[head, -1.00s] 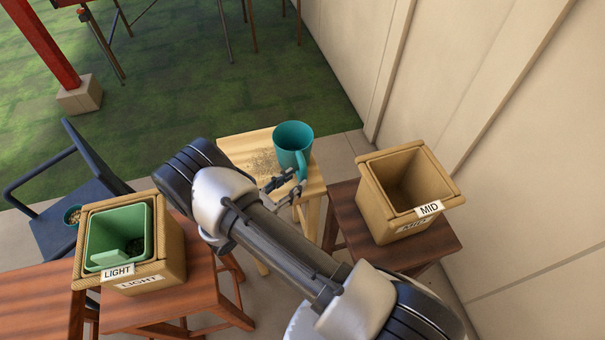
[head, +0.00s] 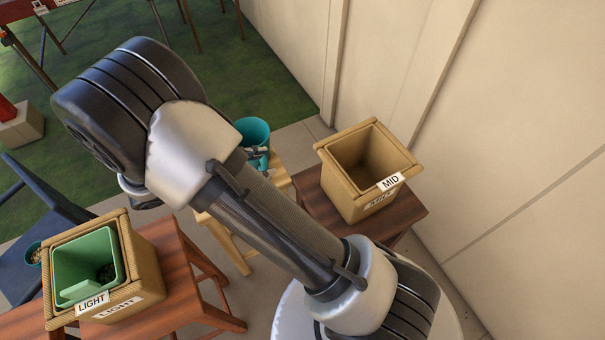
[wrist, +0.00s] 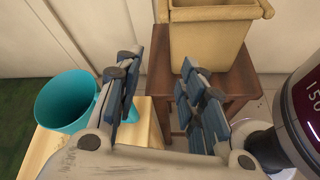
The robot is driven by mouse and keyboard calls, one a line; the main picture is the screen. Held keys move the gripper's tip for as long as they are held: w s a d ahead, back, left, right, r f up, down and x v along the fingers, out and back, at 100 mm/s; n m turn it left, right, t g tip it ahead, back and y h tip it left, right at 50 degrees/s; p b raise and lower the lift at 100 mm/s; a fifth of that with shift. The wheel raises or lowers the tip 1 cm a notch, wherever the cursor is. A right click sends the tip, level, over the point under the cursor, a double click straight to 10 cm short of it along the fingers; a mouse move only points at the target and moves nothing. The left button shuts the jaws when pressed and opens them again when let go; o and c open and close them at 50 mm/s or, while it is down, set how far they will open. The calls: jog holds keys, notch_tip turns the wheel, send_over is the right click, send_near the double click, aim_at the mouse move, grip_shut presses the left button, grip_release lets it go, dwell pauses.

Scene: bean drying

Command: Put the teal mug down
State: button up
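The teal mug (head: 253,133) stands on the light wooden stool (head: 277,180), partly hidden behind my arm in the head view. In the wrist view the mug (wrist: 68,102) is at the left, its open mouth showing, near the edge of the stool top (wrist: 140,135). In the head view my gripper is mostly hidden.
A MID basket (head: 395,155) stands on a dark red stool (head: 318,198) right of the mug, close to the wall. A LIGHT basket (head: 150,262) with a green bin (head: 88,262) stands at left. A blue chair (head: 30,225) is at far left.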

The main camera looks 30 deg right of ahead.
jog(key=s+d+r+m+t+y, duration=0.2)
jog(key=s+r+m+t+y, duration=0.1)
jog(key=s+r+m+y, duration=1)
jog(key=shift+s+d+r+m+t, duration=0.25)
jog(key=shift+s+r+m, duration=0.85)
jog(key=shift+s+r, duration=2.15)
jog(key=shift+w, duration=0.15)
